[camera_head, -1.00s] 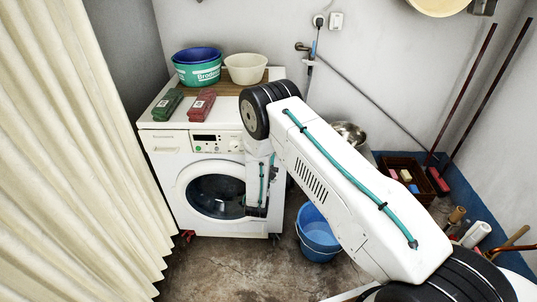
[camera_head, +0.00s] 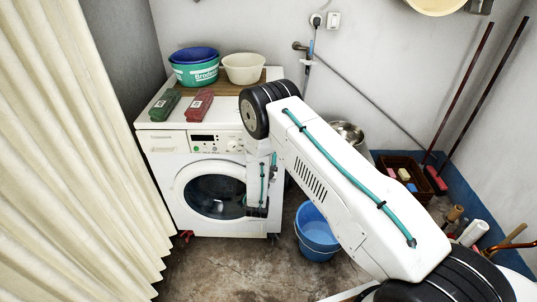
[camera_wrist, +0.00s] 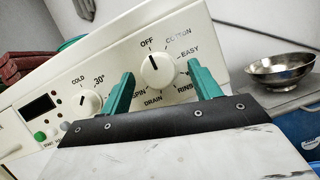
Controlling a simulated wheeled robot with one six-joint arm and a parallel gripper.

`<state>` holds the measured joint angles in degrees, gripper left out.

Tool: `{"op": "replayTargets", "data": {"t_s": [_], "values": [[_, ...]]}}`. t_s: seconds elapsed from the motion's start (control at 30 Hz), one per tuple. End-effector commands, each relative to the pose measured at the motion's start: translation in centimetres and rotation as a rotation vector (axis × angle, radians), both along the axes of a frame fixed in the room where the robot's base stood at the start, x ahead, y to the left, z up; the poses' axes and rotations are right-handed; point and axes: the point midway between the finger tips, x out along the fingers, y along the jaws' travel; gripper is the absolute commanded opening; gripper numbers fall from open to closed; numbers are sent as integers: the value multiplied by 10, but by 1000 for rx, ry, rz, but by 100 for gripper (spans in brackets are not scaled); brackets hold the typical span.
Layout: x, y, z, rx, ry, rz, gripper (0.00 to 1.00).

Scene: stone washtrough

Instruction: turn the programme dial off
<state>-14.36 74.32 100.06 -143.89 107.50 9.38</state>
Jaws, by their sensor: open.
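The programme dial (camera_wrist: 157,70) is a round white knob on the washing machine's panel in the wrist view. OFF, COTTON, EASY, RINSE, DRAIN and SPIN are printed around it. A dark line on its face points up, roughly toward OFF. My gripper (camera_wrist: 161,76) has two teal fingers, open, one at each lower side of the dial. The dial shows between them; I cannot tell whether either finger touches it. The washing machine (camera_head: 167,162) stands at the left centre in the head view, where my arm hides the programme dial and the fingertips.
A smaller temperature dial (camera_wrist: 88,103) and a green button (camera_wrist: 40,136) lie left of my gripper. Basins (camera_head: 244,68) and red and green boxes sit on the machine. A metal bowl (camera_wrist: 282,70) stands to the right. A blue bucket (camera_head: 316,232) is on the floor.

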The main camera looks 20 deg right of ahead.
Motion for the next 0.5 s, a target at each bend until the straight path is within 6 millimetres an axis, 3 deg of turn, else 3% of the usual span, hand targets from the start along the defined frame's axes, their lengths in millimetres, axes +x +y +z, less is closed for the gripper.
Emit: {"op": "replayTargets", "data": {"t_s": [0.17,0.5], "values": [[-8,4,-3,-1,1,2,63],[-56,24,-24,-1,2,2,63]]}}
